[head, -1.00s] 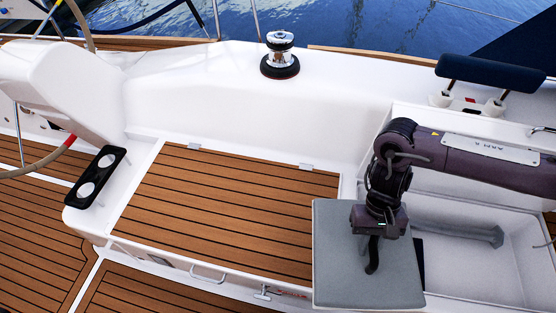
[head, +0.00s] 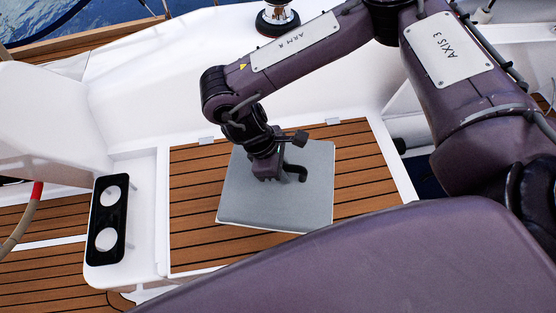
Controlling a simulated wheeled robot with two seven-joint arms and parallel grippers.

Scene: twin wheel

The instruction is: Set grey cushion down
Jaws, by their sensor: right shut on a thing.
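The grey cushion (head: 240,201) is a flat, square pad over the teak-slatted seat (head: 195,228). It looks level and is turned slightly against the slats. My right gripper (head: 283,176) is over the cushion's middle, pointing down, and shut on it. The fingers' grip is partly hidden by the wrist. I cannot tell whether the cushion's underside touches the slats or hangs just above them. My left gripper is not in view.
A black double cup holder (head: 107,219) is on the white ledge left of the seat. A chrome winch (head: 278,18) stands behind on the white coaming. Part of a steering wheel (head: 22,222) shows at the left edge. Bare slats surround the cushion.

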